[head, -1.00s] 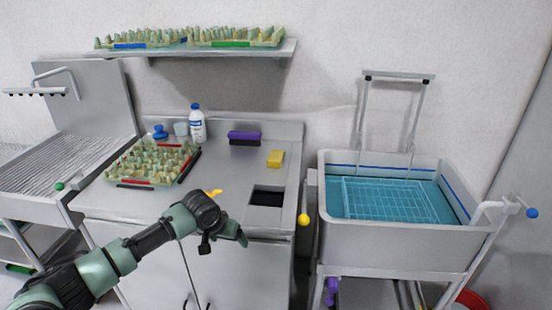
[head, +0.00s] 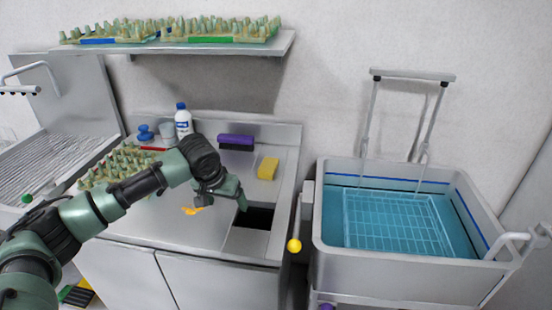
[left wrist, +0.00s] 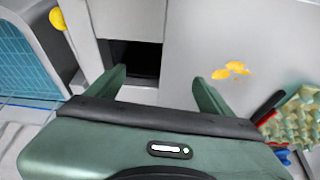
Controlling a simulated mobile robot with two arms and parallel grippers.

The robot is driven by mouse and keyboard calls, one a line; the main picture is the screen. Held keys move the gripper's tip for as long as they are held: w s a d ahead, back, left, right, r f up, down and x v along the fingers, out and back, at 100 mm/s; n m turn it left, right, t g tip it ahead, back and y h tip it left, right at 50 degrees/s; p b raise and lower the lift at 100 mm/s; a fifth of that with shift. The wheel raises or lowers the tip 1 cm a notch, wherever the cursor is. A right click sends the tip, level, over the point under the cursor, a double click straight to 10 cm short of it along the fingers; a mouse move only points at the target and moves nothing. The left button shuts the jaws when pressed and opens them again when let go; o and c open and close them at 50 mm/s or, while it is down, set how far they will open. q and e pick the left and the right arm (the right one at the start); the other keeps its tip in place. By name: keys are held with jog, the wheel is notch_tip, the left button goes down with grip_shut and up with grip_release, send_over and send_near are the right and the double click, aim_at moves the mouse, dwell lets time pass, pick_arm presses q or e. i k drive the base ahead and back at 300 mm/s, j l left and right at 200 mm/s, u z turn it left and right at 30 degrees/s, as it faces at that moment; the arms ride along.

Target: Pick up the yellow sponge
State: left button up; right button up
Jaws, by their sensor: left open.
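The yellow sponge (head: 268,168) lies on the steel counter (head: 165,222), toward its back right, beside the purple brush. My left gripper (head: 243,205) is above the counter, in front of and left of the sponge, apart from it. In the left wrist view my left gripper (left wrist: 160,82) has its two fingers spread with nothing between them. The sponge is not visible in the left wrist view. My right gripper is not in view.
A square dark opening (head: 256,216) is in the counter near the left gripper. A yellow spill (head: 192,210) lies to its left. A water-filled basin (head: 400,270) is at right.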

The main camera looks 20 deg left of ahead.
aim_at(267, 170)
jog(key=i, duration=0.9)
